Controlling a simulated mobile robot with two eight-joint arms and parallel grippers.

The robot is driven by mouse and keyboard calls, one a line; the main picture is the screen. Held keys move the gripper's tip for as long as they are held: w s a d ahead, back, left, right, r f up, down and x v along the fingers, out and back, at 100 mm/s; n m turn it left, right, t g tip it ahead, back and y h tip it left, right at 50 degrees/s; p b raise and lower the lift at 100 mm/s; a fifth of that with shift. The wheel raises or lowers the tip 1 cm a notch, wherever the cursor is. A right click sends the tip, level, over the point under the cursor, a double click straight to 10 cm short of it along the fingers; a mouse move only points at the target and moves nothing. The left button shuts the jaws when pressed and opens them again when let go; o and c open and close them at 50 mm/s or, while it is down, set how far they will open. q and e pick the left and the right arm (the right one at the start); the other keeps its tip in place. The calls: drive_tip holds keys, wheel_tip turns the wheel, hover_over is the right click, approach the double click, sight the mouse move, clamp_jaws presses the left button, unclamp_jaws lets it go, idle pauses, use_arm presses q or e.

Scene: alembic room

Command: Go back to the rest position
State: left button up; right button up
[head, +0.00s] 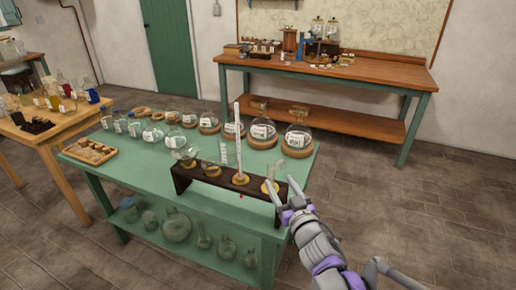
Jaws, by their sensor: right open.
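My right gripper (278,182) is open at the right end of the dark wooden rack (225,191) on the green table (132,176). Its fingertips are close to the rack's rightmost yellowish ring (270,187); I cannot tell whether they touch. No object shows clearly held between the fingers. A tall white rod-like piece (238,140) stands upright in the rack, with a small red spot below it. My left gripper is out of view.
Several labelled round flasks (298,137) on cork rings line the green table's back. A tray (90,151) lies at its left. A wooden table (45,135) with bottles stands left, a workbench (330,68) behind. Floor (440,215) at right is clear.

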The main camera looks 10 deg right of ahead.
drive_tip(key=s+d+f+m+g+h+p, duration=0.1)
drive_tip(key=s+d+m+g+h+p, duration=0.15)
drive_tip(key=s, duration=0.35)
drive_tip(key=s+d+m+g+h+p, duration=0.1)
drive_tip(key=s+d+g+h+p, duration=0.1)
drive_tip(key=s+g+p, duration=0.3)
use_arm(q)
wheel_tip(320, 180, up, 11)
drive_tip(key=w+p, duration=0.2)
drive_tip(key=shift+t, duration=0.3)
use_arm(e)
drive_tip(key=s+a+f+n+g+y, duration=0.1)
drive_tip(key=s+a+f+g, duration=0.1)
drive_tip(key=s, duration=0.6)
drive_tip(key=s+a+f+n+g+y, duration=0.1)
drive_tip(key=s+a+f+g, duration=0.2)
drive_tip(key=s, duration=0.6)
drive_tip(key=shift+f, duration=0.45)
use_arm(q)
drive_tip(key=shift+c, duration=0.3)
use_arm(e)
drive_tip(key=shift+c, duration=0.3)
